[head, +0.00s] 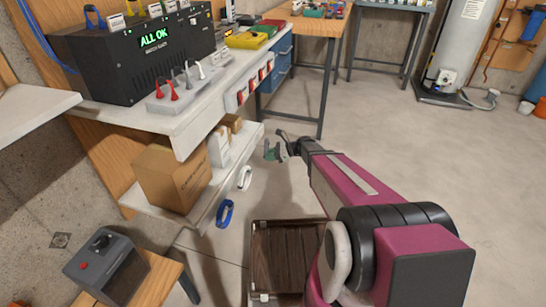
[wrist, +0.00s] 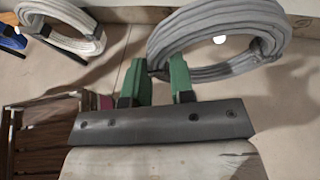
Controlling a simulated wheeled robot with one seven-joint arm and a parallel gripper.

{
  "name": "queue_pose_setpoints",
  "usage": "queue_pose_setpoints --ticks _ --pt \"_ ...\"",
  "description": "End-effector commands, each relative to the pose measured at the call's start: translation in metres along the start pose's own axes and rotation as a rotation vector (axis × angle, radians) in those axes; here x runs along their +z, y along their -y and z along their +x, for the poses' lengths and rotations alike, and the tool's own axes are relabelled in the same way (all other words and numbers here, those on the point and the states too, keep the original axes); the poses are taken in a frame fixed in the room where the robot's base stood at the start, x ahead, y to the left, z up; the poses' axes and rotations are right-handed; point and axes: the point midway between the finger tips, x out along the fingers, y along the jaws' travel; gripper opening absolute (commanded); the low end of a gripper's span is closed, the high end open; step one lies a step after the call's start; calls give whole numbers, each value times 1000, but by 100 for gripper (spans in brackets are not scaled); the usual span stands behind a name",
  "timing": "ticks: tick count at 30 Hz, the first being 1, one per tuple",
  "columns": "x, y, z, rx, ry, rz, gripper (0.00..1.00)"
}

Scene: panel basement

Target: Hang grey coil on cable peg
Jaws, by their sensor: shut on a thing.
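My gripper (head: 273,152) is beside the lower shelf's right end in the head view. In the wrist view its green fingers (wrist: 163,82) are shut on the lower left side of the grey coil (wrist: 225,72). The coil stands up as a wide ring of several strands. In the head view I cannot make out the coil clearly at the gripper. A small white round spot (wrist: 220,40) shows inside the coil's opening; I cannot tell whether it is a peg end or whether the coil is around it. No cable peg shows clearly.
A white coil (head: 244,178) and a blue coil (head: 225,213) hang at the lower shelf's (head: 208,205) front edge; the white one also shows in the wrist view (wrist: 92,42). A brown slatted crate (head: 256,262) stands below. The floor right of my arm is clear.

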Motion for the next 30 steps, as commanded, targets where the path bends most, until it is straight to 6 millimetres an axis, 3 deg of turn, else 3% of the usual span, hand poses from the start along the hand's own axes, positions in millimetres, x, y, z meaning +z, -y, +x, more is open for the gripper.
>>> queue_pose_setpoints --ticks 18,30 --pt "2 8 29 0 1 1 0" --pt "-3 8 34 0 1 1 0"
